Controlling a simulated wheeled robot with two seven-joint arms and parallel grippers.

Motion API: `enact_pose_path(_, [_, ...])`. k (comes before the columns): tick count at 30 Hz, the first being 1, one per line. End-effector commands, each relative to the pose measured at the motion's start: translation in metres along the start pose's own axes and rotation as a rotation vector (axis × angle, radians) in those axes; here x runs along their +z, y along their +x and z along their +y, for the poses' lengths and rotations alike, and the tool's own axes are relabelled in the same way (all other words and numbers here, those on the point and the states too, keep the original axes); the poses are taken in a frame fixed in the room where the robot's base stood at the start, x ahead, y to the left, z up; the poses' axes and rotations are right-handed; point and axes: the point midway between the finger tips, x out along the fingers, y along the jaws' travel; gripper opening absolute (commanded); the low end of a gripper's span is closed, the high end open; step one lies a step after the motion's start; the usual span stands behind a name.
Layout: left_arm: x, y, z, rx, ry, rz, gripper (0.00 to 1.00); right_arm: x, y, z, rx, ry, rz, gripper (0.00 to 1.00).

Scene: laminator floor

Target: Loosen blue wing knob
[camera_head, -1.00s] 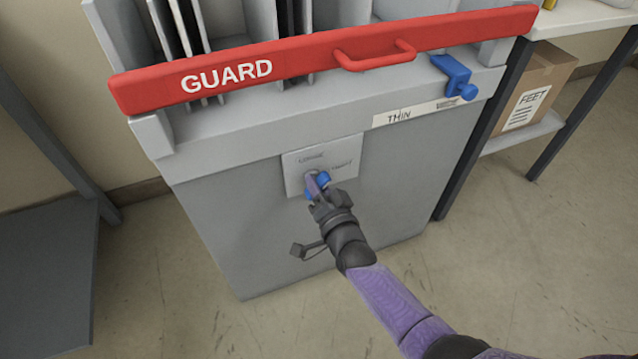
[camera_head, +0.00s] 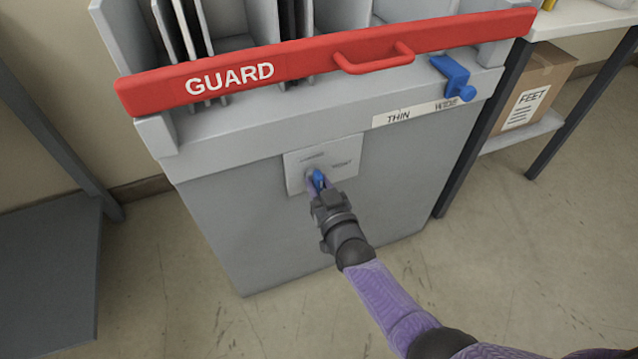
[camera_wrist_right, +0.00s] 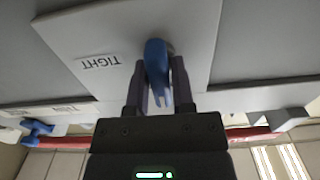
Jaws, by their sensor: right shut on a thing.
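The blue wing knob (camera_head: 318,179) sits on a light plate (camera_head: 349,155) on the front of the grey machine. My right gripper (camera_head: 320,187) reaches it from below and is shut on the knob. In the right wrist view the blue wing knob (camera_wrist_right: 156,62) stands between the two fingers of my right gripper (camera_wrist_right: 158,85), with its wing pointing down towards the palm. The plate (camera_wrist_right: 110,30) there carries the word TIGHT, upside down. The other word on the plate is too small to read in the head view. My left gripper is not in view.
A red GUARD bar (camera_head: 300,66) with a handle spans the machine's top. A blue clamp (camera_head: 453,78) sits at its right, beside a THIN/WIDE label (camera_head: 421,112). A FEET box (camera_head: 535,85) rests on a shelf at right. Floor in front is clear.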

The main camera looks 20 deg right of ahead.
Motion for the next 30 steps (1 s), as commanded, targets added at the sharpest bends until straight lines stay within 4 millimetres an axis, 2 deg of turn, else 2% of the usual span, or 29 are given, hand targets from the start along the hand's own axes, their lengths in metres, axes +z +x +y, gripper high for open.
enact_pose_path(1, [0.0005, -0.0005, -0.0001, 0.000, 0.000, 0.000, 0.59, -0.0058, 0.0030, 0.0006, 0.002, -0.010, 0.014, 0.00])
enact_pose_path(18, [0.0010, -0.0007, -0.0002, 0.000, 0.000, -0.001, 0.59, -0.0059, 0.0031, 0.0005, 0.001, -0.041, 0.015, 0.00])
enact_pose_path(19, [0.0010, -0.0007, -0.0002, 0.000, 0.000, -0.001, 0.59, -0.0060, 0.0031, 0.0005, 0.001, -0.041, 0.015, 0.32])
enact_pose_path(23, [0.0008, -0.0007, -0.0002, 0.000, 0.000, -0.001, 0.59, -0.0053, 0.0028, 0.0003, 0.001, -0.040, 0.013, 0.59])
enact_pose_path(30, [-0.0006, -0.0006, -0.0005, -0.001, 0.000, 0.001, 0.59, -0.0028, 0.0014, 0.0001, 0.000, -0.039, 0.007, 0.59])
